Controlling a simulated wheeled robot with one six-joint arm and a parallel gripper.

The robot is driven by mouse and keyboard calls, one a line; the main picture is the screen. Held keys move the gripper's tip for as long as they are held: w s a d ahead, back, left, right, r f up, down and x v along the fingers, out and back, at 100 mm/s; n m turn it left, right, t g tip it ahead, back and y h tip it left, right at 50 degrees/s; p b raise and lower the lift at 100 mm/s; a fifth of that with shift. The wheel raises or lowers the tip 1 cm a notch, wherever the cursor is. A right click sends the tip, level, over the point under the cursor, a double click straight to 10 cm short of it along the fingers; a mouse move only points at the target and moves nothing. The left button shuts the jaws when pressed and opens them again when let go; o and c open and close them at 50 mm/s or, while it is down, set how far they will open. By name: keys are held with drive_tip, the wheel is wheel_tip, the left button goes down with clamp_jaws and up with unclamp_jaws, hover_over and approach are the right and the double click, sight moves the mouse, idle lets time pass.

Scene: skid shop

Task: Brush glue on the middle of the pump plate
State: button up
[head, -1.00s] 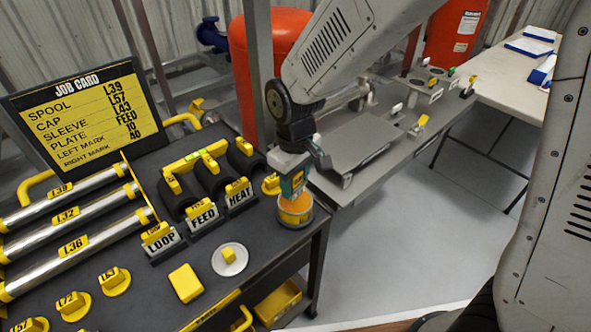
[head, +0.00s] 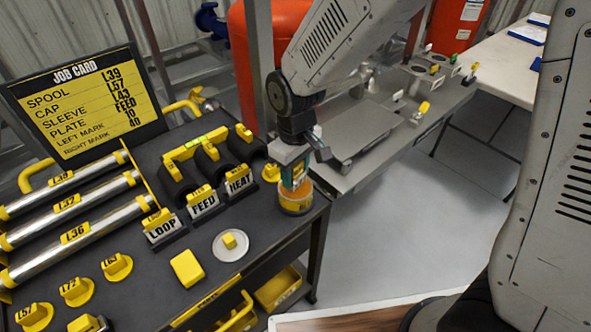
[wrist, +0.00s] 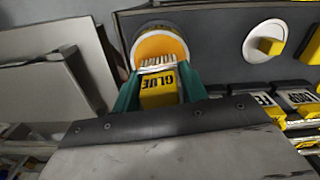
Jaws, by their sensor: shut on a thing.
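My gripper (head: 294,173) is shut on the glue brush (wrist: 160,89), whose yellow block reads GLUE, between green fingers. Its pale bristles point at the glue pot (head: 296,206), a round pot with an orange inside that also shows in the wrist view (wrist: 160,43). The bristles are at the pot's mouth; I cannot tell whether they touch the glue. The pot stands at the right corner of the dark bench. Stands marked LOOP (head: 163,227), FEED (head: 204,204) and HEAT (head: 239,184) are left of it. I cannot tell for sure which part is the pump plate.
The job card (head: 82,92) lists PLATE as FEED. A white disc with a yellow knob (head: 230,244) and a yellow block (head: 187,268) lie on the bench front. A grey bench with a raised flat slab (head: 362,130) stands behind right. The floor right is clear.

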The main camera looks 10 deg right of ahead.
drive_tip(key=shift+f, duration=0.55)
idle(1.2)
drive_tip(key=shift+r, duration=3.55)
